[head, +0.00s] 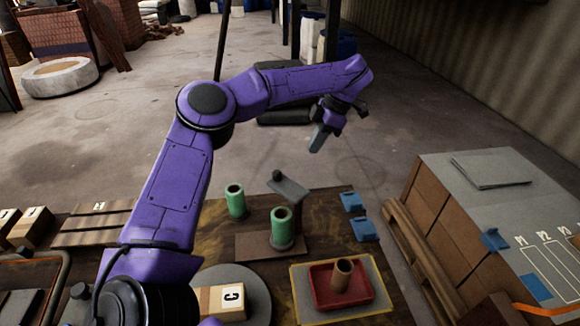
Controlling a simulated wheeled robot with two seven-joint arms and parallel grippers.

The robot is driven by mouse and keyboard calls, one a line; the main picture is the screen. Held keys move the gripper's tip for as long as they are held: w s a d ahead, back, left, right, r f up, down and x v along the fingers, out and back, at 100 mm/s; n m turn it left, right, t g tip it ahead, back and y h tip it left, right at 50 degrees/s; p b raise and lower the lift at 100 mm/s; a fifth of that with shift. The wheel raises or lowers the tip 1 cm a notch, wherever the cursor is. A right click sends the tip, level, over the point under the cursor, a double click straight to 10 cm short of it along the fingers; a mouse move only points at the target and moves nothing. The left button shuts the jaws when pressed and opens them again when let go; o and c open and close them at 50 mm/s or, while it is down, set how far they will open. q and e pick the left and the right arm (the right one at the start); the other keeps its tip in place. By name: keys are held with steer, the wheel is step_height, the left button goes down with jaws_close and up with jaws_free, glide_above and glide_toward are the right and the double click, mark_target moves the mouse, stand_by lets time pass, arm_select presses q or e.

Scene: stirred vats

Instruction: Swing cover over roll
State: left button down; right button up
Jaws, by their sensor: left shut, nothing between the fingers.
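My left arm reaches in from the left, and my left gripper (318,138) hangs shut and empty above the far edge of the table. A tilted grey plate with a dark knob, which looks like the cover (290,188), sits below the gripper and apart from it. A green roll (282,228) stands upright on a brown base in front of the cover, its top open and uncovered. A second green roll (235,201) stands upright to the left. How the cover is hinged is too small to tell. My right gripper is out of view.
A red tray (321,300) at the front right holds a brown tube (343,275). Blue clips (352,201) lie on the table's right edge. A block marked C (228,302) sits on a grey disc. A grey-topped stack (480,200) stands right of the table.

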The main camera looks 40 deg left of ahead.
mark_target(284, 179)
arm_select(q)
steer(key=s+a+f, duration=0.1)
steer(key=f, duration=0.1)
steer(key=s+a+f+p, duration=0.1)
steer(key=s+a+f, duration=0.1)
steer(key=s+a+f+p, duration=0.1)
steer(key=s+f, duration=0.1)
steer(key=f, duration=0.1)
steer(key=shift+s+a, duration=0.1)
steer(key=shift+a, duration=0.1)
